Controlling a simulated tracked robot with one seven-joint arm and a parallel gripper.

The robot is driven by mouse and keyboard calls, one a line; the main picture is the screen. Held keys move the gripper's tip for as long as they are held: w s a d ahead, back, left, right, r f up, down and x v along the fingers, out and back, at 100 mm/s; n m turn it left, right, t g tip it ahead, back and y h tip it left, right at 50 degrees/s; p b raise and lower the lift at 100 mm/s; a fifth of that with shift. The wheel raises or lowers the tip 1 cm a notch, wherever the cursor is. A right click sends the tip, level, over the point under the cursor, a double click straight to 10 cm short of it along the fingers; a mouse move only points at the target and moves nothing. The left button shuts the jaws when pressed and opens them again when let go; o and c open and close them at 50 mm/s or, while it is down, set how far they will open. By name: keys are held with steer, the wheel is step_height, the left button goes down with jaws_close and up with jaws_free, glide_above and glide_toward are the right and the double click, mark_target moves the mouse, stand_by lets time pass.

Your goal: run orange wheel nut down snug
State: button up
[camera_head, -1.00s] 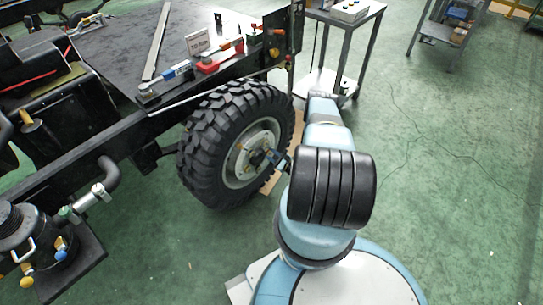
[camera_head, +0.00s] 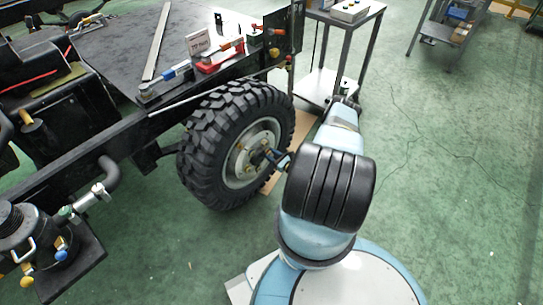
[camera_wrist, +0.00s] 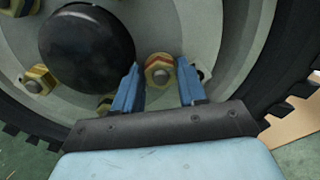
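An orange-gold hex nut (camera_wrist: 159,70) sits on the wheel's pale hub face in the wrist view, right of the black hub cap (camera_wrist: 87,47). My gripper (camera_wrist: 157,78) has its two blue fingers either side of this nut, with slim gaps visible near the tips. It looks open; I see no clear contact. How far the nut is down on its stud cannot be told. In the head view the wheel (camera_head: 202,150) is on the vehicle's near side, and my gripper (camera_head: 273,157) is at its hub, partly hidden by my arm.
The black tyre (camera_wrist: 296,50) curves close on the right. A grey trolley (camera_head: 325,84) stands behind my arm.

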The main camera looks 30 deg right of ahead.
steer(key=o, duration=0.3)
steer(key=shift+a, duration=0.1)
